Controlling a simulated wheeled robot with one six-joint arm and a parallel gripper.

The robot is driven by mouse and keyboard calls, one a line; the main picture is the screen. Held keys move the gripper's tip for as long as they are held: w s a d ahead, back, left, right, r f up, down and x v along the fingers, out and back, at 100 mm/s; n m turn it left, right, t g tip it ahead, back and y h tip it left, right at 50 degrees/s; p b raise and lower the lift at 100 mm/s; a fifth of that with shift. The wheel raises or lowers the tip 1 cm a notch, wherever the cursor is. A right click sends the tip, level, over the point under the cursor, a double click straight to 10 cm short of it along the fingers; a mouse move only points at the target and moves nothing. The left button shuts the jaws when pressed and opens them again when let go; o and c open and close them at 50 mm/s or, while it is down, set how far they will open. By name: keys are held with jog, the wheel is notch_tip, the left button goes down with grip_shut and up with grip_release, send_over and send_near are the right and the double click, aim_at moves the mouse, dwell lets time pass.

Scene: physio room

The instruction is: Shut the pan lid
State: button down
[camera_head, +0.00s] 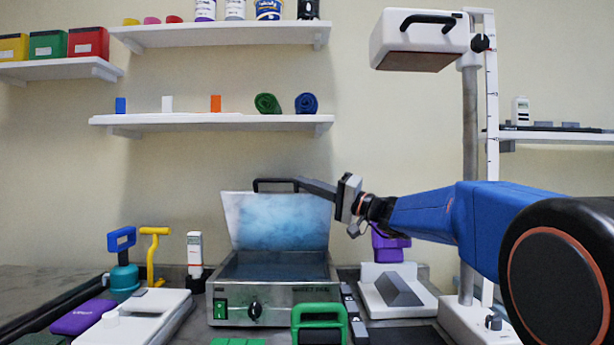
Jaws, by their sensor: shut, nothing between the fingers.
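The pan (270,265) is a steel box with a green switch and a black knob on its front, standing on the table at the centre. Its lid (279,222) is raised and leans slightly back, with a mottled blue-white inner face. A black handle (270,184) shows at the lid's top edge. My gripper (301,184) reaches in from the right, with its fingers shut and empty at the right end of the handle. I cannot tell whether they touch it.
A green-handled object (319,322) stands in front of the pan. A blue-handled teal item (123,262), a yellow tool (154,256) and a white device (195,258) stand left. A grey wedge (399,290) on a white base lies right. A shelf (213,121) hangs above.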

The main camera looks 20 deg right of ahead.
jog(key=s+a+f+n+g+y, duration=0.2)
jog(key=s+a+f+n+y, duration=0.1)
jog(key=s+f+n, duration=0.4)
jog(key=shift+s+f+y, duration=0.6)
jog(key=shift+s+f, duration=0.65)
jog(key=shift+f, duration=1.1)
